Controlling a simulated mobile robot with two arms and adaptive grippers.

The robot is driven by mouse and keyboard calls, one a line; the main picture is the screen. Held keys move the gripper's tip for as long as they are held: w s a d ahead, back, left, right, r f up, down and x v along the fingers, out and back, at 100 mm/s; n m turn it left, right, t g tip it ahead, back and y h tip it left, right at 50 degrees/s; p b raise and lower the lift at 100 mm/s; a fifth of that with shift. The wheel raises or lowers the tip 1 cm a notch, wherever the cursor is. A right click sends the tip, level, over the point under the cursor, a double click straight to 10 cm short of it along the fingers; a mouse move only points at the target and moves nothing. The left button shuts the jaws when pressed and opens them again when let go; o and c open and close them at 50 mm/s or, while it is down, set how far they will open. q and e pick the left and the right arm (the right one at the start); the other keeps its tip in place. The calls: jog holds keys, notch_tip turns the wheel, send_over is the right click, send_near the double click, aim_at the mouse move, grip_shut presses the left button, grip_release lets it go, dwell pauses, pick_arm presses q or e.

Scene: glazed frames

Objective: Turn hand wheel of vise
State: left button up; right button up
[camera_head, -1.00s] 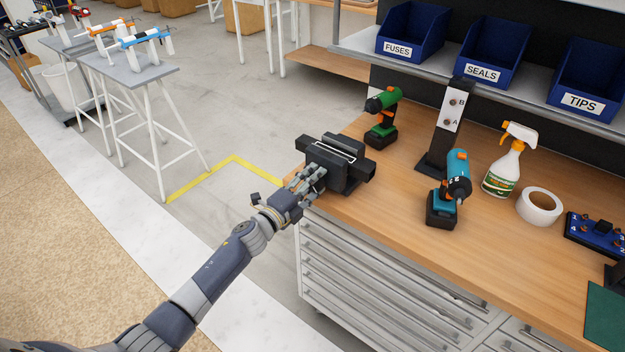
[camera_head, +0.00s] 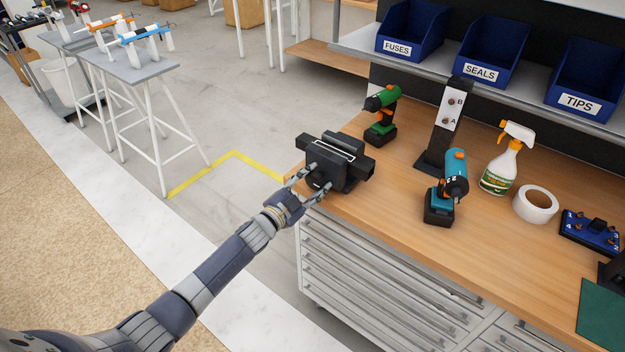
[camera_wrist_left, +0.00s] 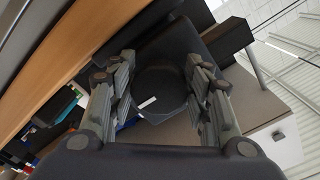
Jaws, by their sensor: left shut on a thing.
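The black vise (camera_head: 341,160) stands on the left front corner of the wooden workbench. Its dark round hand wheel (camera_wrist_left: 160,88), with a small white mark, faces my left wrist camera. My left gripper (camera_head: 319,178) reaches the front of the vise from the lower left. In the left wrist view its two grey fingers lie on opposite sides of the wheel, shut on it. In the head view the fingers and wrist partly hide the wheel. My right gripper is not in view.
On the workbench (camera_head: 400,205) stand a green drill (camera_head: 382,115), a teal drill (camera_head: 447,190), a black post (camera_head: 443,130), a spray bottle (camera_head: 502,165) and a tape roll (camera_head: 536,204). Blue bins (camera_head: 491,50) sit on a shelf behind. The floor left of the bench is open.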

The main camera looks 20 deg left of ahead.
pick_arm(q)
jog(key=shift+w+r+n, duration=0.1)
jog(key=shift+r+n, duration=0.1)
jog(key=shift+n, duration=0.8)
jog(key=o, duration=1)
jog(key=shift+c, duration=0.2)
jog(key=shift+o, duration=0.5)
jog(key=shift+w+d+f, duration=0.1)
jog(key=shift+d+f, duration=0.05)
jog(key=shift+f, duration=0.05)
jog(key=v, duration=1.2)
